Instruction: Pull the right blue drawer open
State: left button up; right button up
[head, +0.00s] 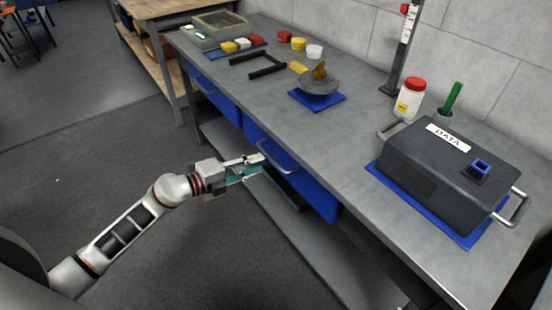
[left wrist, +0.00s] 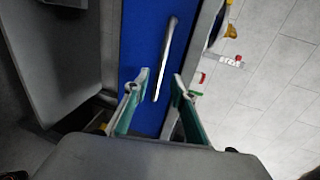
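The right blue drawer (head: 312,190) is under the front edge of the grey workbench, with a metal bar handle (head: 277,158) on its front. It looks closed. My left gripper (head: 261,166) is in front of the drawer, close to the handle. In the left wrist view the gripper (left wrist: 160,77) is open, its two green-padded fingers apart. The handle (left wrist: 166,55) shows against the blue front, its lower end between the fingers in the picture. I cannot tell whether the fingers touch it. My right gripper is not in view.
A left blue drawer (head: 217,100) is farther along the bench. On the bench top (head: 340,140) stand a dark DATA case (head: 430,180), a white jar with a red lid (head: 410,98) and a grey dish on a blue mat (head: 318,86). A lower shelf (head: 325,245) runs underneath. The floor in front is clear.

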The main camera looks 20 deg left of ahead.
aim_at(272, 158)
pick_arm(q)
jog(key=b+x, duration=0.1)
jog(key=x, duration=0.5)
jog(key=shift+w+d, duration=0.25)
jog(key=shift+w, duration=0.05)
grip_shut()
